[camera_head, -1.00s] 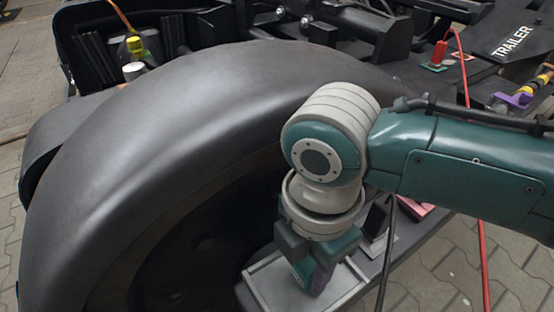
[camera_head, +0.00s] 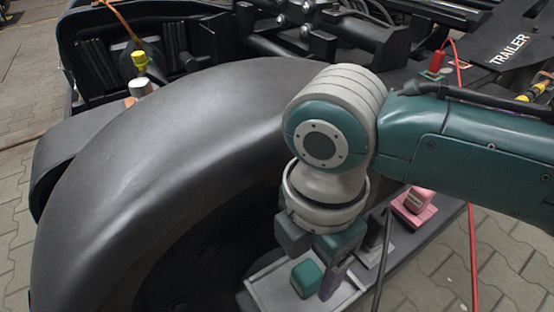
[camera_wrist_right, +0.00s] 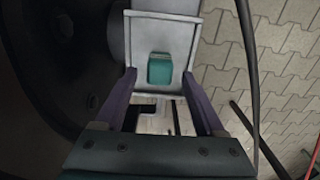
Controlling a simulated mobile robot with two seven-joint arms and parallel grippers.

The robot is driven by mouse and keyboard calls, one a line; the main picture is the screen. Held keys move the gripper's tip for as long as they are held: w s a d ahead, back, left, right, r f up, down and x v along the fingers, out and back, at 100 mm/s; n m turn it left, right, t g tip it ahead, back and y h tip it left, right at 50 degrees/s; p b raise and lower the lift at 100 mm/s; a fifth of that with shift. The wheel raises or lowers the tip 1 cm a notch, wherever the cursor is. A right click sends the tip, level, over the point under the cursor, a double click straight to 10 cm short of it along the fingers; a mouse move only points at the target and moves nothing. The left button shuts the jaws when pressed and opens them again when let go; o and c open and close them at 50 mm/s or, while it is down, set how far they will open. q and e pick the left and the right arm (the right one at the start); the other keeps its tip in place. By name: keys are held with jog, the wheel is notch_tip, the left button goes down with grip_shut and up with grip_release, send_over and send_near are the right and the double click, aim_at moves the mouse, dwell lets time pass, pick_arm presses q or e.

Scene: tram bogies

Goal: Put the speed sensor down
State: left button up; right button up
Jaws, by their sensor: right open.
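The speed sensor appears to be the teal block (camera_head: 306,279) lying in a shallow grey tray (camera_head: 262,291) beside the large dark wheel cover. The right wrist view shows the teal block (camera_wrist_right: 160,69) on the tray floor, inside the rim of the tray (camera_wrist_right: 165,14). My right gripper (camera_head: 322,274) points down over the tray, just right of the block. In the wrist view its purple fingers (camera_wrist_right: 158,80) are spread wide, with a clear gap on each side of the block. One finger is mostly hidden in the head view. My left gripper is not in view.
The curved dark cover (camera_head: 190,120) fills the left and middle. A pink block (camera_head: 416,200) stands right of the tray. A dark cable and a red cable (camera_head: 473,250) hang at the right. A red connector (camera_head: 436,62) and a yellow-topped one (camera_head: 140,62) are farther back.

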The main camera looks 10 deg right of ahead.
aim_at(308, 271)
notch_tip(308, 271, up, 8)
jog(key=p, duration=0.3)
jog(key=s+a+r+m+t+y, duration=0.1)
jog(key=s+a+m+t+y, duration=0.15)
jog(key=s+m, duration=0.6)
jog(key=s+d+r+m+t+h, duration=0.1)
jog(key=s+d+r+m+h, duration=0.1)
jog(key=d+m, duration=0.9)
jog(key=shift+s+d, duration=0.45)
jog(key=shift+s, duration=0.4)
jog(key=shift+r+m+p, duration=0.2)
jog(key=shift+m+p, duration=0.05)
jog(key=shift+p, duration=0.05)
